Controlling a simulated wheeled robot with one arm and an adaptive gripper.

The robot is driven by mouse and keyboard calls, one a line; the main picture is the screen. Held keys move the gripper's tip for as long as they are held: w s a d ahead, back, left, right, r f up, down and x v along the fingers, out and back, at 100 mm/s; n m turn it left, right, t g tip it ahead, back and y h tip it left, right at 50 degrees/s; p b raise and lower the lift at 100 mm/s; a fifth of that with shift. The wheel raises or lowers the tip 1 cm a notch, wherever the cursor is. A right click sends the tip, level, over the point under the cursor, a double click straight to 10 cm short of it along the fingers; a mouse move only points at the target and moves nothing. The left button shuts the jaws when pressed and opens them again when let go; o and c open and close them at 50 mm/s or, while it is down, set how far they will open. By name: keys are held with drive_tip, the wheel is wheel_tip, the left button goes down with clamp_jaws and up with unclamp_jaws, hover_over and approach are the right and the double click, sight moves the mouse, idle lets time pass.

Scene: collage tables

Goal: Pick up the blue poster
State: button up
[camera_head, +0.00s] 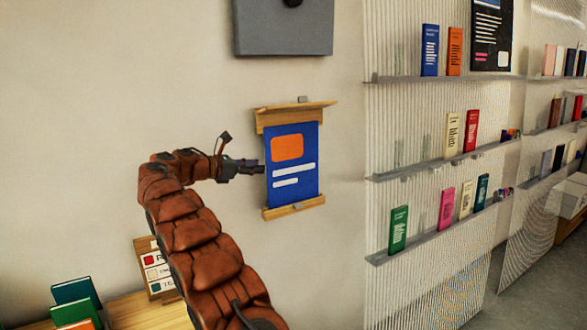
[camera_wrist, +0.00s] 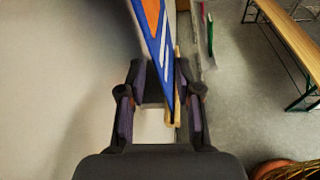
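The blue poster (camera_head: 310,187) hangs on the wall between wooden bars at top and bottom. It has an orange block and white stripes. My gripper (camera_head: 258,165) is at the poster's left edge in the head view. In the wrist view the poster (camera_wrist: 168,80) is seen nearly edge-on. Its lower end reaches between the fingers of my gripper (camera_wrist: 160,112), closer to the right finger. The fingers are spread, with visible gaps to the poster on both sides. Whether the fingertips touch it cannot be told.
Ribbed wall panels with book shelves (camera_head: 440,165) stand to the right. A grey panel (camera_head: 284,28) hangs above the poster. A wooden table (camera_head: 135,312) with books (camera_head: 75,305) is at lower left. The wrist view shows a bench (camera_wrist: 290,35) and a basket (camera_wrist: 288,170) below.

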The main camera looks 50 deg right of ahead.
sight(283, 170)
drive_tip(key=shift+s+d+f+n+g+h, duration=0.15)
drive_tip(key=shift+s+d+g+h, duration=0.25)
drive_tip(key=shift+d, duration=1.4)
drive_tip(key=shift+s+d+r+n+g+h, duration=0.15)
drive_tip(key=shift+d+g, duration=0.3)
drive_tip(key=shift+d, duration=1.35)
drive_tip(key=shift+s+d+f+n+g+h, duration=0.2)
drive_tip(key=shift+s+d+g+h, duration=0.2)
drive_tip(key=shift+d, duration=1.4)
clamp_jaws()
